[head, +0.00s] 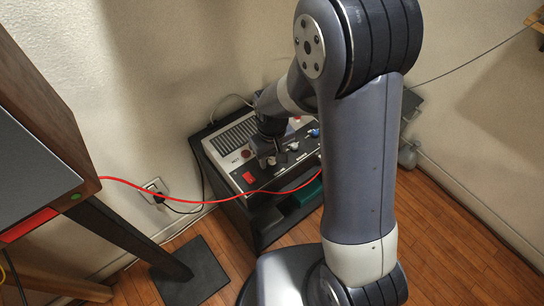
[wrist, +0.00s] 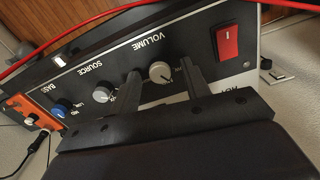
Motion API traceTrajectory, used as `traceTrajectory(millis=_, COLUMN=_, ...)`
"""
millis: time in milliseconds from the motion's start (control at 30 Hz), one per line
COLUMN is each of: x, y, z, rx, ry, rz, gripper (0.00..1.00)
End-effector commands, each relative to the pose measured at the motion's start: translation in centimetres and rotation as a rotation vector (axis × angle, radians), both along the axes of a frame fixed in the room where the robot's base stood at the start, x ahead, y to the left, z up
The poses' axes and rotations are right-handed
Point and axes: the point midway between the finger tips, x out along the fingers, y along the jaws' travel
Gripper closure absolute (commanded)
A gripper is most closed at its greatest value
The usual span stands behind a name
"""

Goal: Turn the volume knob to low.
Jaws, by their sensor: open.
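The volume knob (wrist: 159,71) is a small light-grey round knob under the "VOLUME" lettering on a dark panel (wrist: 125,62). A short dark mark shows on its face toward the lower right in the wrist view; the scale around it is too small to read. My gripper (wrist: 161,76) is open, with one finger on each side of the knob and a gap showing on both sides. I cannot tell how deep the fingertips reach along the knob. In the head view my gripper (head: 268,154) is over the panel and hides the knob.
A red rocker switch (wrist: 228,42) is right of the knob. A source knob (wrist: 103,94) and a blue bass knob (wrist: 62,110) are to its left. A red cable (head: 225,199) crosses in front of the unit. A wooden cabinet (head: 45,115) stands at left.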

Motion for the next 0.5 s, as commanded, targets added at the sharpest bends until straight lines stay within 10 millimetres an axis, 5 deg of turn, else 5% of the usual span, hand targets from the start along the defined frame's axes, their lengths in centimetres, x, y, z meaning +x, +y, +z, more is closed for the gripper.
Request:
traceTrajectory(millis=300, x=-0.01, y=0.0, z=-0.33, rx=0.0, ry=0.0, rz=0.0, gripper=0.55)
traceTrajectory(millis=500, x=0.0, y=0.0, z=-0.31, rx=0.0, ry=0.0, rz=0.0, gripper=0.71)
